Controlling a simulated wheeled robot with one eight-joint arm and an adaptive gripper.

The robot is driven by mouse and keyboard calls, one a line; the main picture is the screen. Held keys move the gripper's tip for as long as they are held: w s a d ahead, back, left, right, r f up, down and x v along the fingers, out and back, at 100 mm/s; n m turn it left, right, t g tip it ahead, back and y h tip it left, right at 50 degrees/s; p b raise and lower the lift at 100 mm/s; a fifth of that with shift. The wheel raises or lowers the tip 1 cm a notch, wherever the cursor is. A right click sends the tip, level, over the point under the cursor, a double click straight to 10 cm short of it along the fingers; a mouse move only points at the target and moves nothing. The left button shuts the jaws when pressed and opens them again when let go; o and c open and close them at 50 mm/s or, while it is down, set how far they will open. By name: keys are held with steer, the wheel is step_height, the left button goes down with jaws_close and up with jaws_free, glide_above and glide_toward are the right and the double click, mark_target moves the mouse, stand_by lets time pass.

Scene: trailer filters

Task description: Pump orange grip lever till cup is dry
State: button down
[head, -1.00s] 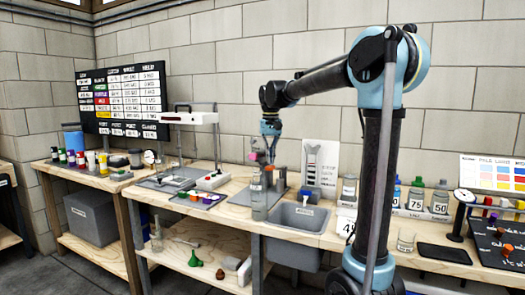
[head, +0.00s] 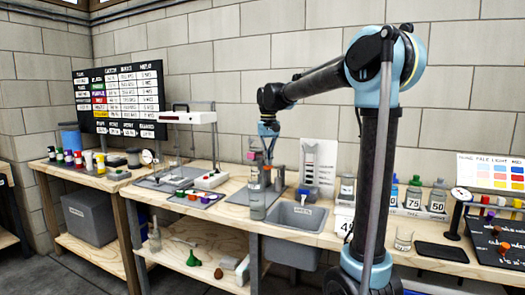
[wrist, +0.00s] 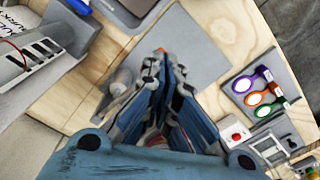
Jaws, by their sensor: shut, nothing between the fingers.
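My gripper (head: 267,155) points down over the bench near the sink, its fingers together and empty. In the wrist view the closed fingers (wrist: 168,62) reach up the middle. A small orange tip (wrist: 160,50), perhaps the grip lever, shows just beyond them; most of it is hidden and contact cannot be told.
A grey sink (head: 296,217) is set in the bench to the right of the cylinder. A tray with coloured discs (head: 195,196) lies to the left. Bottles (head: 414,195) and a glass beaker (head: 404,240) stand at the right.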

steer(key=shift+f, duration=2.85)
steer(key=shift+r, duration=3.4)
steer(key=shift+f, duration=0.1)
stand_by(1.2)
steer(key=shift+r, duration=2.6)
